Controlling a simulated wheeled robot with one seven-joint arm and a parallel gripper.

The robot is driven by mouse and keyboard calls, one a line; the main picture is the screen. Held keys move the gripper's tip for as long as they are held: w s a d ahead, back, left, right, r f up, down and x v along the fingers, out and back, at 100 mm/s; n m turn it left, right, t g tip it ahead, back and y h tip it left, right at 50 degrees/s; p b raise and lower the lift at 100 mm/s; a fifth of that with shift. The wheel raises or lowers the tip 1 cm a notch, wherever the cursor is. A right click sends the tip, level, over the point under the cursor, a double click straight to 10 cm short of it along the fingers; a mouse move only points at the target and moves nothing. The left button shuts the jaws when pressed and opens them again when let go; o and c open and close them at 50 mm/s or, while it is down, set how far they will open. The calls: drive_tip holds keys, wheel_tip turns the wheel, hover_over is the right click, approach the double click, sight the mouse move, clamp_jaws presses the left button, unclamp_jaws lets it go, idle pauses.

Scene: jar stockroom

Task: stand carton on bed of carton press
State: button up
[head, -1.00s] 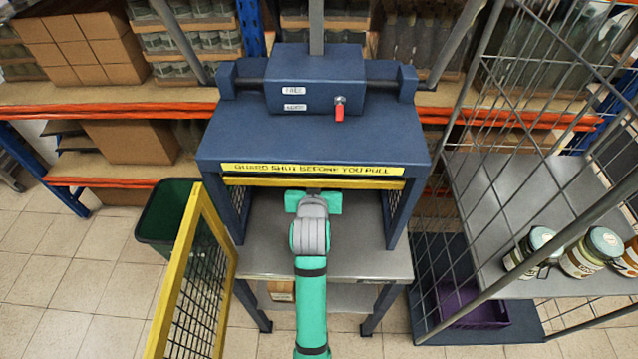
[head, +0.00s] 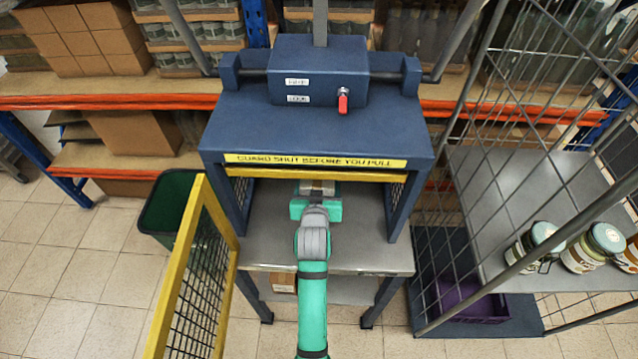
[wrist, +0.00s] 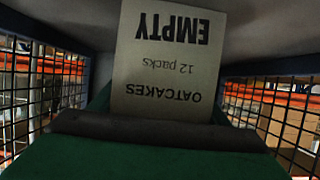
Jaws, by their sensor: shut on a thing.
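The carton (head: 317,187) shows as a small pale strip just beyond my gripper (head: 316,209), inside the open front of the blue carton press (head: 318,130). In the wrist view the carton (wrist: 165,60) has a pale face with upside-down print reading EMPTY, 12 packs, OATCAKES. My gripper is shut on the carton. The grey bed (head: 265,225) of the press lies under and around the gripper. I cannot tell whether the carton's base touches the bed. Most of the carton is hidden by the gripper and the press top.
The yellow mesh guard (head: 190,280) stands swung open at the front left. A green bin (head: 170,210) is left of the press. A wire cage trolley (head: 520,190) with jars (head: 535,245) stands close on the right. A red switch (head: 343,103) is on the press head.

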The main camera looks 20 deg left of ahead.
drive_tip(key=o, duration=1.3)
drive_tip(key=shift+o, duration=0.3)
drive_tip(key=shift+w+d, duration=0.1)
drive_tip(key=shift+w, duration=0.05)
